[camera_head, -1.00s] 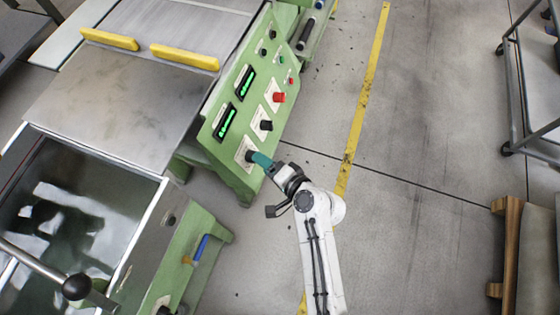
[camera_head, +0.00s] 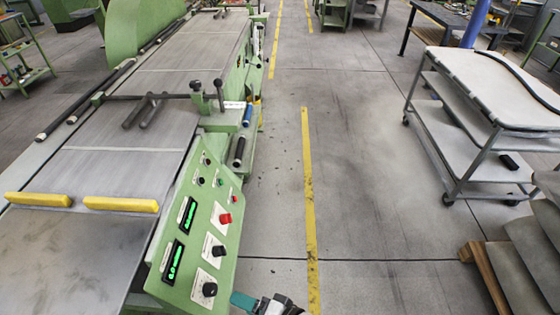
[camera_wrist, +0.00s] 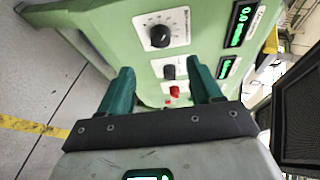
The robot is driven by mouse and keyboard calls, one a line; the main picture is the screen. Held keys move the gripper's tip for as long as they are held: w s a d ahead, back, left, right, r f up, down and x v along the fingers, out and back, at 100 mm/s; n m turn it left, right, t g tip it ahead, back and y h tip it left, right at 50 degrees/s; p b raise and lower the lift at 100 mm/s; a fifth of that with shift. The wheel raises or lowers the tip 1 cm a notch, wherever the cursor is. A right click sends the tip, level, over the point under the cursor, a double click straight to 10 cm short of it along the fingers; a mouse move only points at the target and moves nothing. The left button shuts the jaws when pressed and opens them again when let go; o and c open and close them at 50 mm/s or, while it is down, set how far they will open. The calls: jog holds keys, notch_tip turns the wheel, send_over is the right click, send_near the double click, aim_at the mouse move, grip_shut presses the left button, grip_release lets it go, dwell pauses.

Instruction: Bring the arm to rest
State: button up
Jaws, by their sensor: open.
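My gripper (camera_wrist: 158,88) shows in the wrist view with its two teal fingers apart and nothing between them. It faces the green control panel (camera_wrist: 110,22), close to a black knob (camera_wrist: 160,36) on a white plate. In the head view only a teal finger and part of the wrist (camera_head: 262,303) show at the bottom edge, just right of the panel's lower corner. The panel (camera_head: 196,240) there carries black knobs (camera_head: 209,289), a red button (camera_head: 225,219) and two lit green displays. Most of my arm is out of view.
Open concrete floor with a yellow line (camera_head: 308,190) lies between.

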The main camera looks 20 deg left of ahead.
jog(key=s+d+h, duration=0.3)
jog(key=d, duration=0.8)
jog(key=s+d+h, duration=0.2)
jog(key=d+h, duration=0.2)
jog(key=d, duration=0.7)
jog(key=s+d+n+h, duration=0.1)
jog(key=s+d+h, duration=0.2)
jog(key=d, duration=0.9)
jog(key=shift+s+r+h, duration=0.15)
jog(key=shift+s+h, duration=0.15)
jog(key=s+d+r+h, duration=0.1)
jog(key=s+d, duration=0.1)
jog(key=s+d+r+g, duration=0.1)
jog(key=s+d, duration=0.1)
jog(key=d, duration=0.1)
jog(key=s+d+r+h, duration=0.1)
jog(key=s+d, duration=0.1)
jog(key=shift+d+m+g+h, duration=0.15)
jog(key=shift+m+g+h, duration=0.15)
jog(key=shift+m, duration=0.1)
jog(key=shift+c, duration=0.4)
